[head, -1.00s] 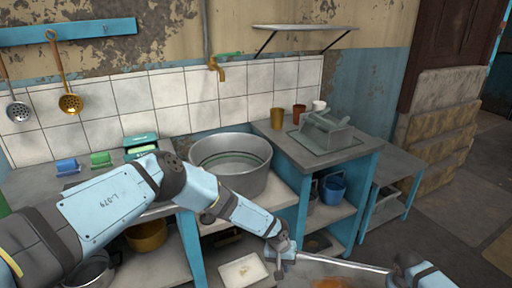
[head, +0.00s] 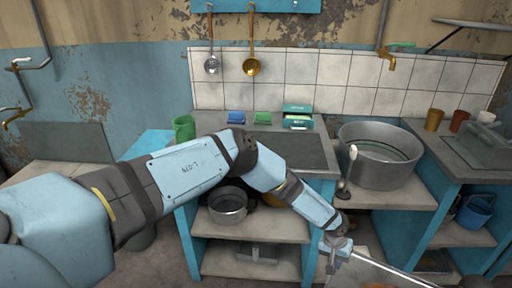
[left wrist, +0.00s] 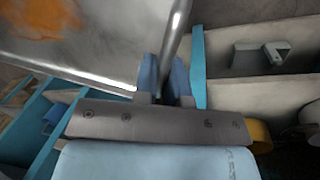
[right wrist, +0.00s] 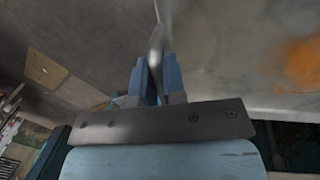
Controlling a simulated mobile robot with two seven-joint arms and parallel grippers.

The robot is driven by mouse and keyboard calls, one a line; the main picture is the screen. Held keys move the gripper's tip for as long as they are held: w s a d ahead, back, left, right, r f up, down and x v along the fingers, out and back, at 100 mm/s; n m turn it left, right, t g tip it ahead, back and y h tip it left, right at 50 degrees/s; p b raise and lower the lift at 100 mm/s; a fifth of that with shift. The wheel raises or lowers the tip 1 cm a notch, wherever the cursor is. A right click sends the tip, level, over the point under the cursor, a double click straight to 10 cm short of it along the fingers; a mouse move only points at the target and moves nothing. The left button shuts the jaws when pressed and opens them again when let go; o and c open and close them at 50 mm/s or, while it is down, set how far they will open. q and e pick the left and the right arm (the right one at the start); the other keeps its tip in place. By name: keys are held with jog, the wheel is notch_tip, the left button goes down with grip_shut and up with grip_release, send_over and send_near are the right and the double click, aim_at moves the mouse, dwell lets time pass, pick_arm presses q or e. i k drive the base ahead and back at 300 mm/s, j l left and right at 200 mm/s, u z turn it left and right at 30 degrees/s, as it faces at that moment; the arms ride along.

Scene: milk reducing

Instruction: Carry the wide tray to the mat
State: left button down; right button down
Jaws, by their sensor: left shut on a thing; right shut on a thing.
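The wide tray shows in the head view only as a thin metal rim (head: 395,270) at the bottom right. In the left wrist view its grey surface (left wrist: 105,45) has an orange rusty patch; the same kind of patch shows on the tray (right wrist: 235,60) in the right wrist view. My left gripper (head: 335,250) is shut on the tray's rim at one side, also seen in the left wrist view (left wrist: 165,75). My right gripper (right wrist: 157,75) is shut on the rim at another side and is outside the head view. I cannot make out the mat with certainty.
A dark flat rectangle (head: 285,152) lies on the middle counter, with the green box (head: 298,115) behind it. A large metal basin (head: 382,170) stands to its right. A pot (head: 228,204) is on a shelf below. A green mug (head: 184,128) stands at the counter's left.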

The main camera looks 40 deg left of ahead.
aim_at(275, 150)
jog(key=u, duration=0.9)
